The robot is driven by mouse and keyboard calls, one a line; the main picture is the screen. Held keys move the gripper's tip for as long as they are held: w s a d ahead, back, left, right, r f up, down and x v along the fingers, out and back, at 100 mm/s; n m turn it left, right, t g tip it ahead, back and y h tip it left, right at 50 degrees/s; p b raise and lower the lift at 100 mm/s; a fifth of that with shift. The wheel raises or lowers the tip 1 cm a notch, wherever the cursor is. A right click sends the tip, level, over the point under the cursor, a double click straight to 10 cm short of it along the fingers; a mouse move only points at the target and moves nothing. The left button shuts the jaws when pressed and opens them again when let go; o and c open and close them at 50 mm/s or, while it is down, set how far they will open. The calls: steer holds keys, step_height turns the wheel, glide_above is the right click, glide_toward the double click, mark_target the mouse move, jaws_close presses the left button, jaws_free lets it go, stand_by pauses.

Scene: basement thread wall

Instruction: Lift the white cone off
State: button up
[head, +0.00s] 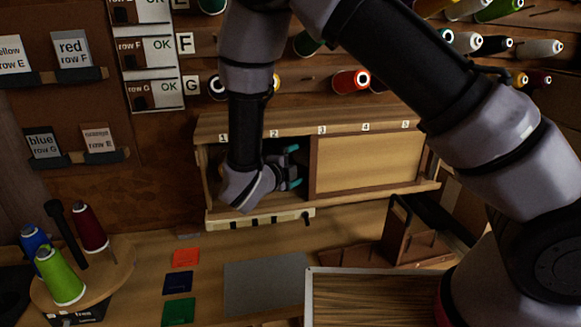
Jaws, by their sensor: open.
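My gripper (293,167) is open, its teal fingertips apart, at the dark open left part of the numbered cabinet (262,123). I see nothing between the fingers. No white cone shows clearly in the cabinet opening; my arm and the shadow hide much of it. A whitish cone (538,48) lies sideways on the wall rack at the upper right, well away from my gripper. I cannot tell whether it is the task's cone.
A tan panel (365,163) covers the cabinet's right part. A round stand (112,272) holds green, blue and dark red cones at left. Coloured squares, a grey mat (265,283), a brown wooden holder (410,243) and a white-edged tray (309,295) occupy the bench.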

mark_target(309, 168)
steer(key=shift+x, duration=2.25)
jaws_close()
steer(key=shift+s+d+r, duration=0.15)
steer(key=shift+s+d, duration=0.1)
steer(key=shift+s, duration=0.7)
steer(key=shift+s+d+r, duration=0.15)
steer(key=shift+s+d, duration=0.1)
steer(key=shift+s, duration=0.7)
steer(key=shift+s+d+r, duration=0.15)
steer(key=shift+s+d, duration=0.05)
steer(key=shift+s, duration=0.75)
steer(key=shift+s+d+r, duration=0.25)
steer(key=shift+s, duration=0.6)
steer(key=shift+s+d+r, duration=0.25)
steer(key=shift+s+d, duration=0.05)
steer(key=shift+s, duration=0.55)
steer(key=shift+s+d+r, duration=0.25)
steer(key=shift+s, duration=0.6)
